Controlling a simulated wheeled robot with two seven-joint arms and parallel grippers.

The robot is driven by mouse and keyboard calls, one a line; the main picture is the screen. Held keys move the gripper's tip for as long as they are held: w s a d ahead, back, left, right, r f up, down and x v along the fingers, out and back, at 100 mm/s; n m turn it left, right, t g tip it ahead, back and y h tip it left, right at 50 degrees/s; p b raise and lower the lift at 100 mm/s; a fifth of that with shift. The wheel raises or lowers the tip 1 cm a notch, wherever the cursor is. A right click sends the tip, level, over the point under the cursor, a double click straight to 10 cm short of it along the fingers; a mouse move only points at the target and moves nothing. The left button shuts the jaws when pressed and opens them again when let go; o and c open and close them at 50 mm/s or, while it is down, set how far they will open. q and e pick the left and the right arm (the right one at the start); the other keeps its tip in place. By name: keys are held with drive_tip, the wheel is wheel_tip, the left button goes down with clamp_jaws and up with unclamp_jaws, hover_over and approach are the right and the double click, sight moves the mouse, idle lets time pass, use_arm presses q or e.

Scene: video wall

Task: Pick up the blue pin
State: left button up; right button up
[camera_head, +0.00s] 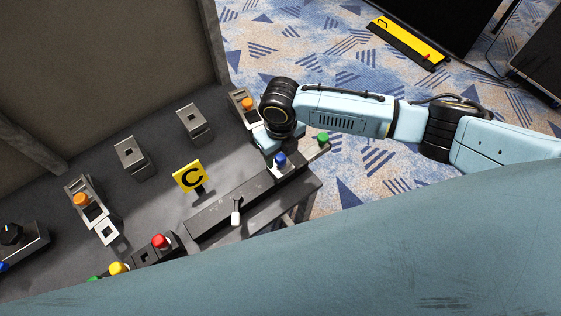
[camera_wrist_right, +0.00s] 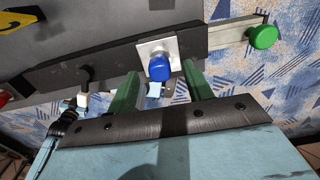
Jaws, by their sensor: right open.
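The blue pin (camera_head: 281,159) has a round blue head and stands on a light square plate near the right end of a long dark bar. In the right wrist view the blue pin (camera_wrist_right: 158,68) shows between the tips of my two green fingers, with a gap on each side. My right gripper (camera_wrist_right: 160,72) is open with nothing held; I cannot tell how far its tips are from the pin in depth. My left gripper is not in view.
A green knob (camera_head: 323,138) on a bar sits right of the pin.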

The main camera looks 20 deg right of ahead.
wheel_tip(320, 180, down, 2)
drive_tip(key=shift+f, duration=0.15)
drive_tip(key=c, duration=1.1)
wheel_tip(320, 180, up, 10)
drive_tip(key=shift+r, duration=0.1)
drive_tip(key=shift+p, duration=0.3)
drive_tip(key=shift+p, duration=0.35)
